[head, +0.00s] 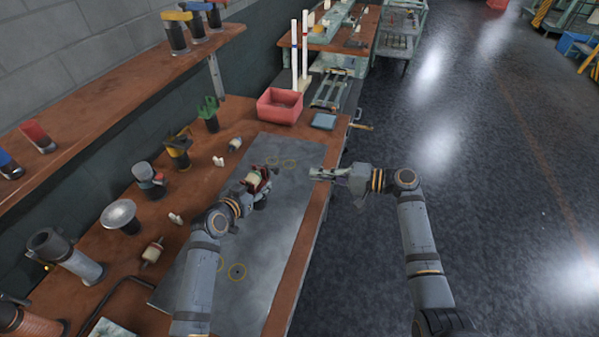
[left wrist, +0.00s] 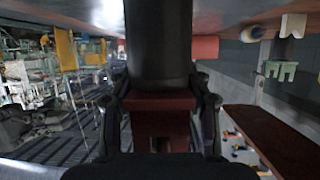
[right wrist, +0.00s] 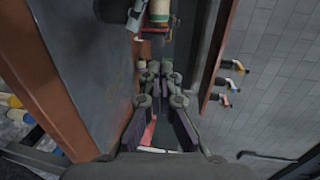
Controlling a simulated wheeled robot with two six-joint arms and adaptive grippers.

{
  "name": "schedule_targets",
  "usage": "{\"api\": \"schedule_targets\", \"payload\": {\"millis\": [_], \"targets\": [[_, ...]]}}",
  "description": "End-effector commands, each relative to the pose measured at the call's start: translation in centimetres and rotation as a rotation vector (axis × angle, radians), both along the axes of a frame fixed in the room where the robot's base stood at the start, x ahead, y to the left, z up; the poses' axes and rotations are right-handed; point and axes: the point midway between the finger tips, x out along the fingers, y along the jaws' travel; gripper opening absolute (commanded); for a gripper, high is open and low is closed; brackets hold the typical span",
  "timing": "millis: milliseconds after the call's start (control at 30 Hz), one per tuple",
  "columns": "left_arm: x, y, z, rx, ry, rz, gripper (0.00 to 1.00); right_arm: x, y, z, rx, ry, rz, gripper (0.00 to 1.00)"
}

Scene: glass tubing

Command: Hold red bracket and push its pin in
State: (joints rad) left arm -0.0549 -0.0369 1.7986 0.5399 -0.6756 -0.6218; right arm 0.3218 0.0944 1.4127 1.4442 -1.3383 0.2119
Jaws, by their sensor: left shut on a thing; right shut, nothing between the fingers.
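The red bracket (head: 265,184) is held above the grey mat by my left gripper (head: 261,188), with a cream cylindrical part (head: 252,179) at it. In the left wrist view the dark red bracket (left wrist: 160,103) sits between both fingers, and a dark cylinder (left wrist: 158,45) extends beyond it. My right gripper (head: 322,173) is shut and empty, to the right of the bracket and apart from it, near the bench's front edge. In the right wrist view its closed fingertips (right wrist: 156,70) point towards the cream part (right wrist: 159,10). I cannot make out the pin.
The grey mat (head: 265,240) with ring marks is mostly clear. A red bin (head: 280,106) and a blue box (head: 323,121) stand beyond it. Several tools and fittings, including a green holder (head: 208,114), line the bench's left side. A wall shelf (head: 110,86) overhangs the left.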

Motion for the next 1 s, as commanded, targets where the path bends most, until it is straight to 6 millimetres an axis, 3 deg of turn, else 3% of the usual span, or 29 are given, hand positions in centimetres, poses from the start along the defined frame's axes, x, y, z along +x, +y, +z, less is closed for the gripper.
{"api": "schedule_targets", "payload": {"millis": [100, 300, 733, 767, 933, 1000], "targets": [[0.0, 0.0, 0.0, -0.002, 0.000, 0.000, 0.00, -0.6, -2.3, 0.3, -0.003, 0.001, -0.001, 0.00], [0.0, 0.0, 0.0, -0.001, 0.000, 0.000, 0.00, -1.2, -4.2, 0.8, 0.000, 0.000, 0.000, 0.00], [0.0, 0.0, 0.0, -0.001, -0.001, 0.000, 0.00, -1.3, -4.4, 0.8, 0.001, 0.000, 0.000, 0.00], [0.0, 0.0, 0.0, -0.001, 0.000, 0.000, 0.51, -1.3, -4.4, 0.8, 0.001, 0.000, 0.000, 0.00], [0.0, 0.0, 0.0, -0.001, 0.000, 0.000, 0.74, -1.3, -4.4, 0.8, 0.001, 0.000, 0.000, 0.00], [0.0, 0.0, 0.0, -0.001, 0.000, 0.000, 0.75, -1.3, -4.4, 0.8, 0.001, 0.000, 0.000, 0.00]]}}
